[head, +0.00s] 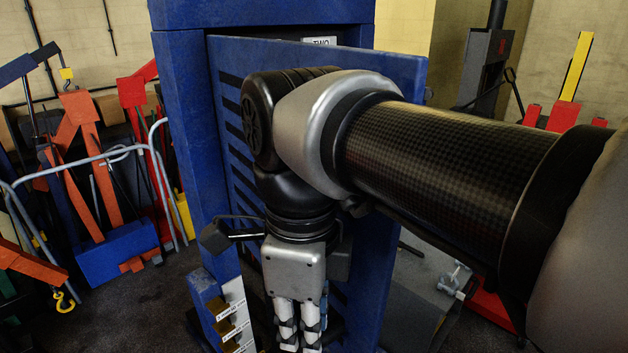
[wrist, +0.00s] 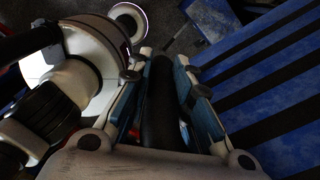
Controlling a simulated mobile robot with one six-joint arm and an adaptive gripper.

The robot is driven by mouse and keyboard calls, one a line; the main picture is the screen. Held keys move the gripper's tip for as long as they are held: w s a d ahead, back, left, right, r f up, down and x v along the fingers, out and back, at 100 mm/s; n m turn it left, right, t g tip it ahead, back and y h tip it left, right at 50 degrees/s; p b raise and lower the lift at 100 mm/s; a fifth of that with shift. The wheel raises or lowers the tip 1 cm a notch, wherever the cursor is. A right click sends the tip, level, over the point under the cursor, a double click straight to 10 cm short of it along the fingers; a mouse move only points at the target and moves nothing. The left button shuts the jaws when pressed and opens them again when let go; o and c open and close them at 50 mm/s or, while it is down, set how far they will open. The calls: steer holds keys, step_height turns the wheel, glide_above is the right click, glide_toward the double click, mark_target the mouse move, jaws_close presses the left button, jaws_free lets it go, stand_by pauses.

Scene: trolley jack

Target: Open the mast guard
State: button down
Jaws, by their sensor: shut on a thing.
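The mast guard (head: 395,65) is a blue panel with dark slanted slots, on the front of a blue mast housing (head: 180,90). Its top edge runs past the housing's right side, and a dark gap shows behind it, so it stands ajar. My gripper (head: 300,330) hangs in front of the panel; the frame's bottom edge cuts off its tips. In the wrist view my gripper's fingers (wrist: 168,75) lie on both sides of a dark round bar (wrist: 160,110), which looks like the guard's handle. The slotted panel (wrist: 265,75) is beside them. My arm hides much of the guard.
A grey tubular frame (head: 85,160) and red and blue lifting gear stand at left. A small blue block with labelled brown steps (head: 228,315) is low beside the housing. A dark post (head: 485,70) and red equipment stand at right. Some floor (head: 140,310) is clear at left.

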steer(key=shift+w+a+r, duration=0.1)
steer(key=shift+r, duration=0.05)
steer(key=c, duration=1.6)
jaws_free()
steer(key=shift+c, duration=0.2)
steer(key=shift+o, duration=0.8)
steer(key=shift+r, duration=0.2)
steer(key=shift+o, duration=0.3)
step_height(320, 180, up, 10)
steer(key=shift+r, duration=0.7)
